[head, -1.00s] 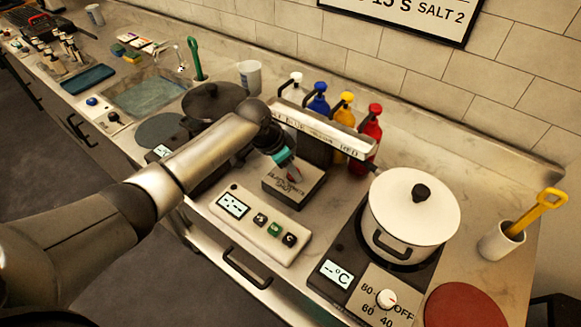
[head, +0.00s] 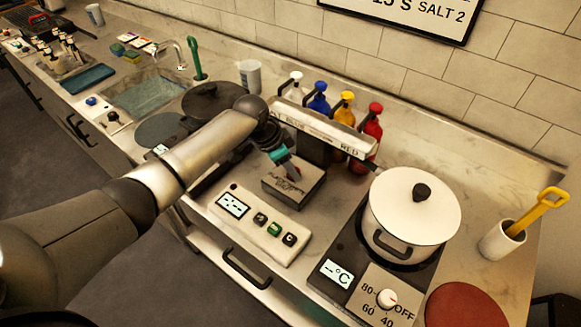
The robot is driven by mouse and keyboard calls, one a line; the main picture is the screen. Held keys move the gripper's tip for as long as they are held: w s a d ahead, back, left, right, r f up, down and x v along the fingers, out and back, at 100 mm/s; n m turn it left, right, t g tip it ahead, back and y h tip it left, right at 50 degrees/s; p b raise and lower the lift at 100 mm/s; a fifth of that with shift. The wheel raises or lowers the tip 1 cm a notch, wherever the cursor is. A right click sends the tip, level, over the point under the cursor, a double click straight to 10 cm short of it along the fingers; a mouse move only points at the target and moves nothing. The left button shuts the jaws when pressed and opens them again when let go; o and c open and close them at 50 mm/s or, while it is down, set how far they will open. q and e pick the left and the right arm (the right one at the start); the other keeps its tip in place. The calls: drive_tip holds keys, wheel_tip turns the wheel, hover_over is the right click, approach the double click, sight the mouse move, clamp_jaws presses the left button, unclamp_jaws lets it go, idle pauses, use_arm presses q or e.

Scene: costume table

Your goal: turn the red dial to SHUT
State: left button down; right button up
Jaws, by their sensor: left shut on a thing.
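The red dial (head: 293,173) sits on a dark box with a light label (head: 290,190) in the middle of the counter. My left gripper (head: 285,163), with teal on its fingers, reaches down onto it from the upper left and is shut on the dial. The gripper hides most of the dial, so its pointer direction cannot be read. The label's lettering is too small and blurred to read. My right gripper is not in view.
A control panel with buttons (head: 259,224) lies in front of the box. A rail marked RED (head: 325,130) and several coloured bottles stand behind. A white pot (head: 412,215) stands on a hotplate to the right, with a white knob (head: 387,298) in front.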

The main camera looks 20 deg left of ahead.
use_arm(q)
drive_tip(key=m+g+b, duration=0.1)
drive_tip(key=m, duration=0.2)
drive_tip(key=shift+w+f+h+b, duration=0.15)
drive_tip(key=shift+h+b, duration=0.25)
drive_tip(key=shift+w+a+m+g+b, duration=0.1)
drive_tip(key=shift+m+g+b, duration=0.8)
drive_tip(key=shift+m+b, duration=1.1)
drive_tip(key=shift+m, duration=0.4)
drive_tip(key=c, duration=0.5)
unclamp_jaws()
drive_tip(key=shift+r, duration=0.25)
drive_tip(key=v, duration=0.7)
drive_tip(key=p+v, duration=0.1)
drive_tip(key=v, duration=0.7)
drive_tip(key=shift+a+f, duration=0.1)
drive_tip(key=shift+a, duration=0.1)
